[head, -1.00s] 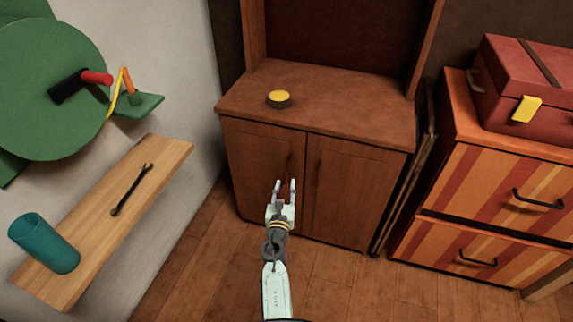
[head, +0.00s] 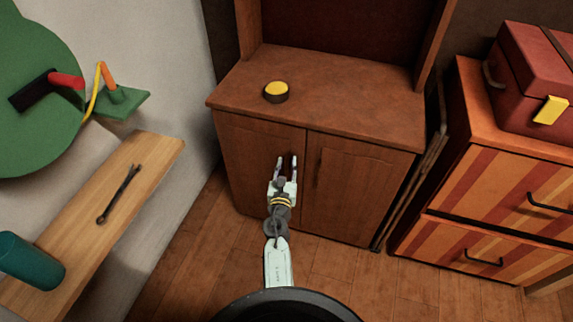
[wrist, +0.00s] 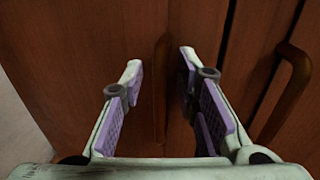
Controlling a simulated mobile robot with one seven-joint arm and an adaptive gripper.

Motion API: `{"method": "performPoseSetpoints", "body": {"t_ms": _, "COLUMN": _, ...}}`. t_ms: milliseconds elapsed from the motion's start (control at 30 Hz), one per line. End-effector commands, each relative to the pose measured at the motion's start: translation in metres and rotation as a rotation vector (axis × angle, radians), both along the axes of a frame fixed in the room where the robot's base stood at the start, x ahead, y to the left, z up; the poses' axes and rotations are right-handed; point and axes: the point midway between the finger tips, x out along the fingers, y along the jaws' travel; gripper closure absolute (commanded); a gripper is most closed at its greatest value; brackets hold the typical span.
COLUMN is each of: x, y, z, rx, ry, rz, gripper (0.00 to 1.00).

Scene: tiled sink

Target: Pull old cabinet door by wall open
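The old wooden cabinet (head: 320,110) stands against the wall, with its left door (head: 243,165) and right door (head: 355,190) both shut. My gripper (head: 286,162) is open in front of the left door, near its inner edge. In the wrist view, the left door's brown handle (wrist: 161,75) shows between the two spread fingers; I cannot tell whether either finger touches it. The right door's handle (wrist: 292,85) lies to the right, outside the fingers. In the head view the gripper mostly hides the left handle.
A yellow-topped round object (head: 276,91) sits on the cabinet top. A striped drawer unit (head: 500,200) with a red chest (head: 530,75) stands to the right. A wooden wall shelf (head: 130,190) with a teal cup (head: 30,262) is at left. Wooden floor is clear in front.

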Motion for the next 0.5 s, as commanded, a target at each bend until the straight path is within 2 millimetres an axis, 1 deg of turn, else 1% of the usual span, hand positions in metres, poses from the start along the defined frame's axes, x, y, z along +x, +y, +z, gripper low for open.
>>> {"method": "performPoseSetpoints", "body": {"t_ms": 33, "x": 0.0, "y": 0.0001, "z": 0.0, "rx": 0.0, "ry": 0.0, "rz": 0.0, "gripper": 0.76}}
{"method": "performPoseSetpoints", "body": {"t_ms": 400, "x": 0.0001, "y": 0.0002, "z": 0.0, "rx": 0.0, "ry": 0.0, "rz": 0.0, "gripper": 1.0}}
{"method": "performPoseSetpoints", "body": {"t_ms": 500, "x": 0.0001, "y": 0.0002, "z": 0.0001, "rx": 0.0, "ry": 0.0, "rz": 0.0, "gripper": 1.0}}
